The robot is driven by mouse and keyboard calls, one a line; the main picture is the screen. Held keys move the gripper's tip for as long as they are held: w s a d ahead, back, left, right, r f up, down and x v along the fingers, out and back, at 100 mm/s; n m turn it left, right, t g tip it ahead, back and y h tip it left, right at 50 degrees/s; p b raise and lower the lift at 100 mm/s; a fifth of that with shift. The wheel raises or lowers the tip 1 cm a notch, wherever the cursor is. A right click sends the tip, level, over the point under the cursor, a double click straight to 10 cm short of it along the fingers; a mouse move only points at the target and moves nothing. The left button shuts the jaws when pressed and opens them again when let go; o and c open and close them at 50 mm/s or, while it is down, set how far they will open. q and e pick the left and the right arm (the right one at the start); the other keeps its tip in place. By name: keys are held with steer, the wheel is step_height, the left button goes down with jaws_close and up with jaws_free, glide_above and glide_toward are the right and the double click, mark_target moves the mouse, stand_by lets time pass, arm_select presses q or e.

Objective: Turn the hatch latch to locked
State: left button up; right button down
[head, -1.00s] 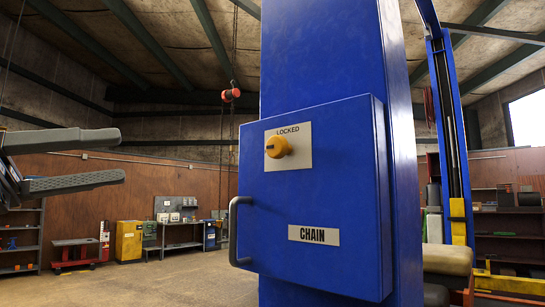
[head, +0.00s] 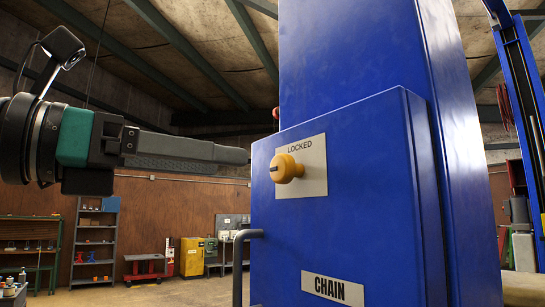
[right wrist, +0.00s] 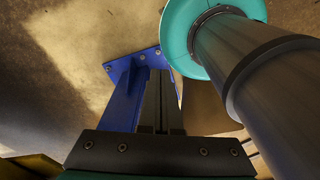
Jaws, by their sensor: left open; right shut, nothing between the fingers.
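The hatch latch is a yellow round knob (head: 286,168) on a pale plate (head: 314,165) marked LOCKED at its top. A short dark mark shows on the knob's left side, level rather than toward the word. The plate is on the blue hatch door (head: 365,225). My left gripper (head: 240,157) is open, seen nearly edge-on, so the gap is hidden. Its fingertips point right and end just left of the door, short of the knob in the picture. My right gripper (right wrist: 163,85) shows in the right wrist view, shut and empty, pointing toward the floor.
A grey handle (head: 240,265) stands out from the door's left edge, below my left fingers. A CHAIN label (head: 333,288) is low on the door. The blue column (head: 375,60) rises behind it. A blue bolted foot (right wrist: 125,90) shows near my right fingers.

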mark_target(277, 170)
arm_select(q)
steer(key=p+x, duration=0.2)
steer(key=x, duration=0.6)
steer(key=shift+w+d, duration=0.2)
steer(key=shift+d, duration=0.05)
arm_select(e)
steer(key=r, duration=0.1)
steer(key=w+d+r, duration=0.1)
steer(key=shift+d+r, duration=0.15)
steer(key=shift+r, duration=0.25)
arm_select(q)
jaws_close()
